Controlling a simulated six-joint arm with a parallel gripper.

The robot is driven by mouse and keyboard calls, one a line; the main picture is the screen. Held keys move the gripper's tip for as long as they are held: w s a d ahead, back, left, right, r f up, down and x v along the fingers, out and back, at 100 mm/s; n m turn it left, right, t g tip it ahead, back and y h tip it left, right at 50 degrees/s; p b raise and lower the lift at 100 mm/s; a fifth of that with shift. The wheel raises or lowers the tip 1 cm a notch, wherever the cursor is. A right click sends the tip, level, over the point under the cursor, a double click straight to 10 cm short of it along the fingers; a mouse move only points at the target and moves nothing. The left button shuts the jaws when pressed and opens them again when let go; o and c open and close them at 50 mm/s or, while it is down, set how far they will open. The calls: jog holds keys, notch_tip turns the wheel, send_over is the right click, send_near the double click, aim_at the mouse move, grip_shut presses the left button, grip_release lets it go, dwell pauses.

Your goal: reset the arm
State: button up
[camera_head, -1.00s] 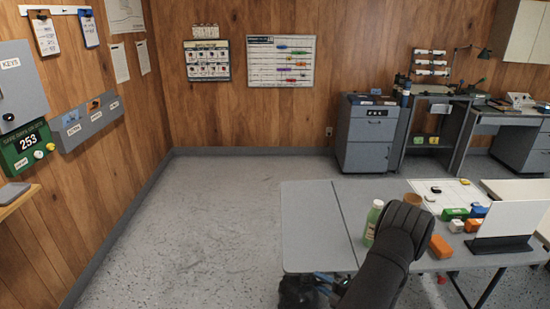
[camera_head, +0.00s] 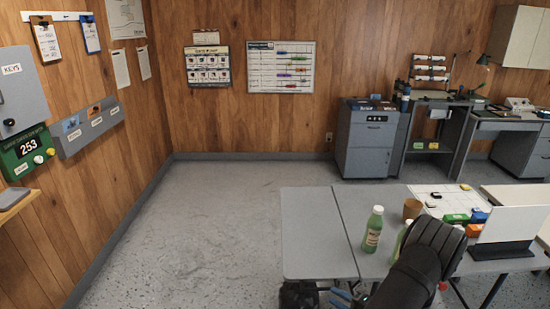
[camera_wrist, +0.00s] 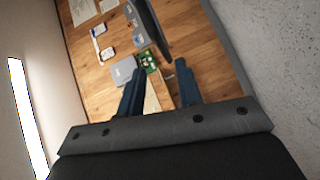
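In the head view my arm reaches up from the bottom edge over the front of the table and hides part of it. The wrist camera faces the wood wall, where the small green sign (camera_wrist: 147,61) and grey boxes show tilted.
On the grey table (camera_head: 308,230) stand a green bottle (camera_head: 373,229), a second bottle (camera_head: 400,239) partly behind my arm, a brown cup (camera_head: 412,208), several coloured blocks and a white upright panel (camera_head: 508,223). The table's left part is bare. Open floor (camera_head: 215,225) lies left.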

jog(key=v, duration=1)
jog(key=x, duration=1.1)
jog(key=f+x, duration=0.1)
jog(key=x, duration=0.5)
jog(key=shift+a, duration=0.1)
jog(key=r+v, duration=0.1)
jog(key=v, duration=1.7)
jog(key=m+t+h, duration=0.2)
jog(key=m+h, duration=0.1)
send_near(320, 290)
jog(key=w+d, duration=0.2)
jog(key=w+a+f+m+t+h, duration=0.1)
jog(key=w+a+m+t+h, duration=0.3)
jog(key=w+h, duration=0.1)
jog(key=shift+w+f+h, duration=0.15)
jog(key=shift+f+h, duration=0.15)
jog(key=shift+h, duration=0.4)
